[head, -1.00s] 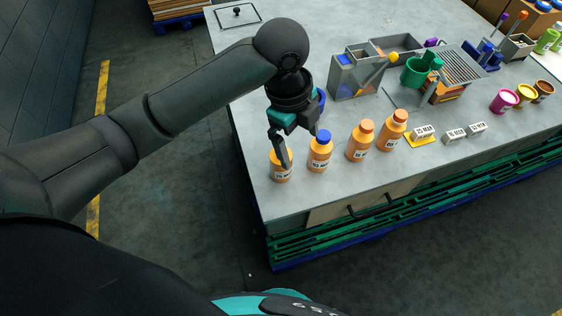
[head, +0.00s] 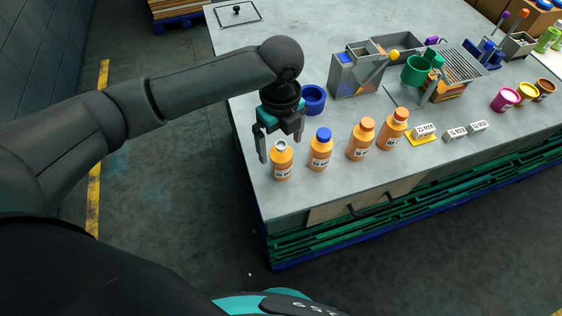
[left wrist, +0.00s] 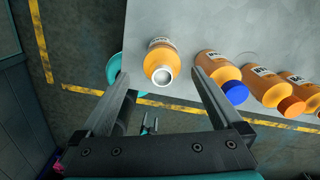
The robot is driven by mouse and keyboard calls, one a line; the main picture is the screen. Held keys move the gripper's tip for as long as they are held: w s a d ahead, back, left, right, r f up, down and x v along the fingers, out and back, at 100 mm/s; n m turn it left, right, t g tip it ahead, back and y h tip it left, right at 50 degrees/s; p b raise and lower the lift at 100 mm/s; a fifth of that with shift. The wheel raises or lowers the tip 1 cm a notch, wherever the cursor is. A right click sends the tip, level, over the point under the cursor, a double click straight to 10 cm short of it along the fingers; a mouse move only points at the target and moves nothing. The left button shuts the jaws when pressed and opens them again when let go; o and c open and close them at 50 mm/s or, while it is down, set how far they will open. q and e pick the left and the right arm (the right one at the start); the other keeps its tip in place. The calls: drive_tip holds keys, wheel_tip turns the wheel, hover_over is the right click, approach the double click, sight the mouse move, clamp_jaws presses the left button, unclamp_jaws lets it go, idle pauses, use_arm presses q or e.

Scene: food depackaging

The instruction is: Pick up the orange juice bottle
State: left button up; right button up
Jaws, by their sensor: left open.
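Several orange bottles with white labels stand in a row near the table's front edge. The leftmost orange juice bottle (head: 281,163) has no cap, and its pale open neck shows. It also shows in the left wrist view (left wrist: 161,56), between the two fingers. Beside it stands a bottle with a blue cap (head: 321,152), then two with orange caps (head: 360,142) (head: 392,132). My left gripper (head: 279,155) is open, its fingers behind and to either side of the uncapped bottle's top. In the wrist view the left gripper (left wrist: 160,82) holds nothing.
A grey box fixture (head: 356,78) and a green cup (head: 416,70) stand further back. White label blocks (head: 456,135) lie to the right.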

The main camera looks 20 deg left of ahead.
use_arm(q)
drive_tip(key=shift+w+f, duration=0.2)
drive_tip(key=shift+f, duration=2.55)
drive_tip(key=shift+c, duration=0.2)
drive_tip(key=c, duration=1.5)
clamp_jaws()
drive_tip(key=shift+r, duration=0.2)
